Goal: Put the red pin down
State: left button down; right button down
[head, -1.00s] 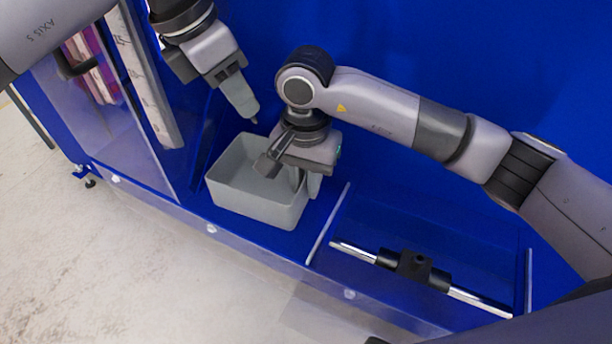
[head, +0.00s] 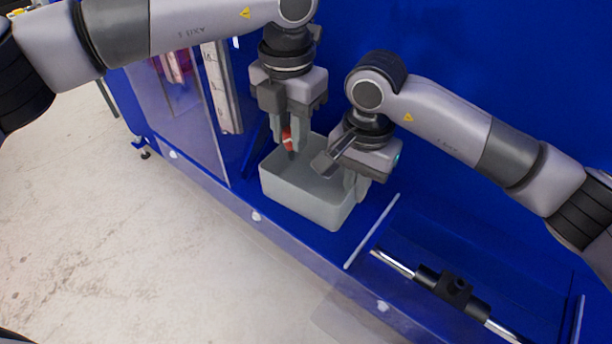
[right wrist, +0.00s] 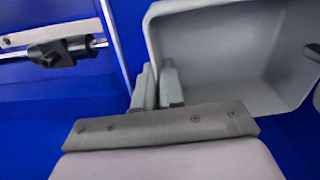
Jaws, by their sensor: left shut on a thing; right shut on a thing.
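The red pin (head: 288,138) is between the fingers of my left gripper (head: 290,136), which is shut on it. The pin hangs roughly upright over the far left part of the grey bin (head: 305,202), its dark lower end near the bin's opening. I cannot tell whether the pin touches the bin. My right gripper (head: 356,184) is shut on the bin's right wall. In the right wrist view its fingers (right wrist: 158,88) straddle the wall of the bin (right wrist: 225,45). The inside of the bin that shows is empty.
A black clamp on a silver rod (head: 455,288) lies in the blue compartment to the right, behind a clear divider (head: 372,232). Clear panels and a pale upright strip (head: 222,88) stand left of the bin. The blue back wall is close behind.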

aim_at(292, 160)
pick_arm(q)
notch_tip(292, 160, down, 8)
jog(key=shift+f, duration=0.1)
dwell(0.4)
jog(key=c, duration=0.9)
grip_release()
jog(key=shift+f, duration=0.1)
notch_tip(292, 160, up, 12)
jog(key=shift+r, duration=0.2)
pick_arm(e)
jog(key=c, duration=1.2)
grip_release()
jog(key=shift+o, duration=0.2)
